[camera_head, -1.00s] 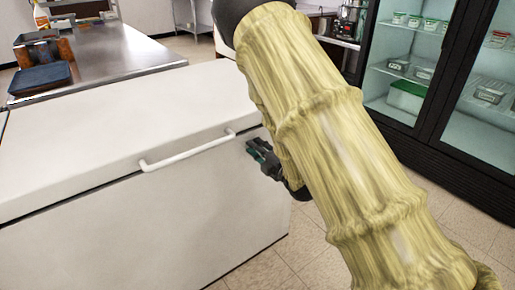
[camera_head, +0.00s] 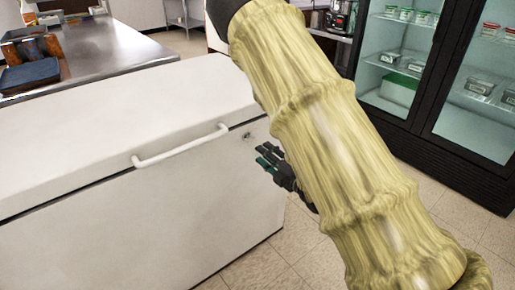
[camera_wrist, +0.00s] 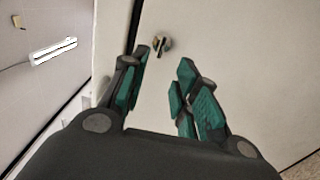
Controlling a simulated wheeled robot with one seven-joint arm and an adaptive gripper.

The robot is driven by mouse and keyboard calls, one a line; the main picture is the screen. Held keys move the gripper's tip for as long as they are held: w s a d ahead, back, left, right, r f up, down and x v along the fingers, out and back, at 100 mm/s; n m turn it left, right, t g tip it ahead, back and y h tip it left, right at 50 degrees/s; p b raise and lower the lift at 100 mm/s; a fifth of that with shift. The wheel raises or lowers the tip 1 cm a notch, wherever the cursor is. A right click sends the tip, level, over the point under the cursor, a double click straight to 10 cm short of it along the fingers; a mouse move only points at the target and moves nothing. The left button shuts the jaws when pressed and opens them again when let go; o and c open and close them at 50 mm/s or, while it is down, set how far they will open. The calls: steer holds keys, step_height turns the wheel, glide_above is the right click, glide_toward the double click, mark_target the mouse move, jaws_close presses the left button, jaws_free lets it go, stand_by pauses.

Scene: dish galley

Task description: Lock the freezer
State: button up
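The white chest freezer (camera_head: 150,225) stands at the left with its lid (camera_head: 110,130) down and a thin dark seam below it. A small lock (camera_head: 248,136) sits right of the handle. In the wrist view the metal lock (camera_wrist: 161,43) shows a small upright piece, perhaps a key; its turn is unclear. My gripper (camera_wrist: 163,62) is open and empty, its teal-padded fingers on either side below the lock, apart from it. My gripper (camera_head: 268,158) is partly hidden behind my arm in the head view.
A steel counter (camera_head: 120,60) with a dark-topped scale-like device (camera_head: 30,74) stands behind the freezer. A black glass-door cooler (camera_head: 430,75) with tubs is at the right. Tiled floor (camera_head: 300,245) lies open between freezer and cooler.

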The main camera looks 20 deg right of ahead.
steer(key=shift+v, duration=1.65)
steer(key=s+d+f+m+g+h, duration=0.1)
steer(key=s+f+m+g+h, duration=0.35)
steer(key=f, duration=0.65)
steer(key=s+d+f+m+g+h, duration=0.1)
steer(key=s+f+m+g, duration=0.1)
steer(key=s+f+m, duration=0.75)
steer(key=s+a+f+m+g, duration=0.2)
steer(key=s+f+m+g, duration=0.25)
steer(key=s+f, duration=0.6)
steer(key=s+a+f+m+g, duration=0.35)
steer(key=s+f+g, duration=0.3)
steer(key=s, duration=0.65)
step_height(320, 180, up, 21)
steer(key=p, duration=2.1)
steer(key=shift+w+d+m+h, duration=0.15)
steer(key=shift+d+m+h, duration=0.15)
steer(key=shift+d+h, duration=0.1)
steer(key=shift+r+t, duration=0.1)
steer(key=shift+t, duration=0.15)
